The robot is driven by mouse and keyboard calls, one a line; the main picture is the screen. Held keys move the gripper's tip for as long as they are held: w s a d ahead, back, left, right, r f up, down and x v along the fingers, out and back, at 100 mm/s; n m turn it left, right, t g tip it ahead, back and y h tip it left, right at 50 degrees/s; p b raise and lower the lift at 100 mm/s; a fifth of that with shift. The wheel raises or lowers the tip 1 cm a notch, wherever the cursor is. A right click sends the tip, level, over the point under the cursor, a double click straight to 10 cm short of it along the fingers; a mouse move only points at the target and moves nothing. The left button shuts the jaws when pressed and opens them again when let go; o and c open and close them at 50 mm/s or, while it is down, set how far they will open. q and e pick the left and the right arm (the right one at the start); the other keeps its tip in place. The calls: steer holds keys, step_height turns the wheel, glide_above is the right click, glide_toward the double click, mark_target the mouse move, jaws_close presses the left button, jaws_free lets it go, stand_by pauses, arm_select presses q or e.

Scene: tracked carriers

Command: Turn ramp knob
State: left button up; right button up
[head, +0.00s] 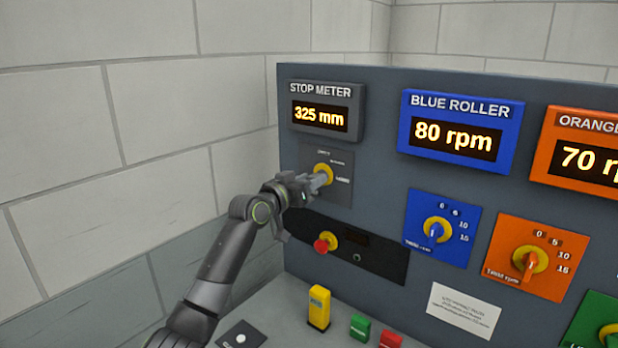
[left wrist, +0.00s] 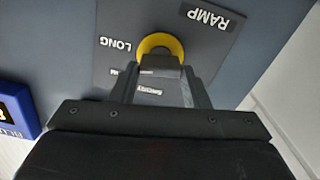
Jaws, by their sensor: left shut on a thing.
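The ramp knob has a yellow round base (head: 323,173) on a dark grey plate (head: 341,196) below the stop meter. In the left wrist view the yellow base (left wrist: 160,44) shows beyond my fingers, beside the plate's labels "RAMP" and "LONG". My left gripper (head: 318,180) reaches in from the left and is shut on the knob's grip. In the left wrist view its two fingers (left wrist: 160,75) close in on the knob from both sides. The grip itself is mostly hidden by the fingers. My right gripper is not in view.
The stop meter (head: 320,115) reads 325 mm. The blue roller display (head: 457,135) reads 80 rpm, above a blue dial (head: 438,231). An orange dial (head: 530,262) is further right. A red knob (head: 322,246) sits just below my gripper; several small blocks stand in front.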

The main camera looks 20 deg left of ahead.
arm_select(q)
steer(key=n+p, duration=0.2)
steer(key=n, duration=0.2)
steer(key=shift+r+p, duration=0.1)
steer(key=shift+p, duration=0.3)
steer(key=shift+n+p, duration=0.75)
steer(key=shift+n, duration=0.45)
steer(key=shift+f, duration=0.2)
steer(key=o, duration=1)
steer(key=shift+a, duration=0.1)
steer(key=shift+b+v, duration=1.9)
steer(key=shift+v, duration=6.8)
